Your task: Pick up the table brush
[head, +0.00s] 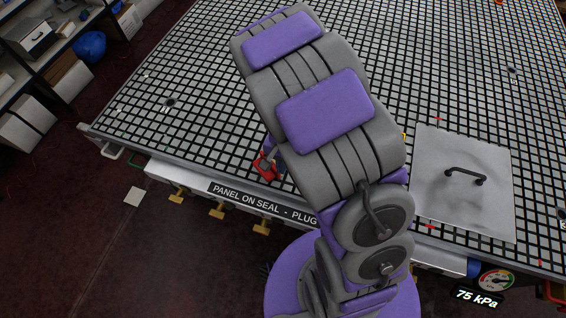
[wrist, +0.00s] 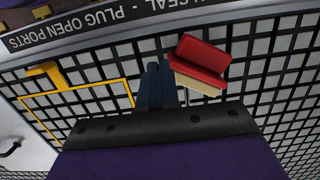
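A red block with a tan strip along one side, which looks like the table brush (wrist: 203,54), is in the upper middle of the wrist view, on or just above the black-and-white grid. Something red, likely the same brush, shows in the head view (head: 264,168) at the table's front edge, just left of my arm. My gripper (wrist: 156,72) shows as two dark blue fingers close together, immediately left of the brush. I see nothing between them. In the head view my arm hides most of the gripper.
The grid table (head: 190,80) is mostly clear. A square grey panel (head: 430,205) with a black handle (head: 466,173) lies on it to the right. A yellow frame outline (wrist: 80,90) lies left of the fingers. A labelled strip (head: 262,204) and brass-coloured valves line the front edge.

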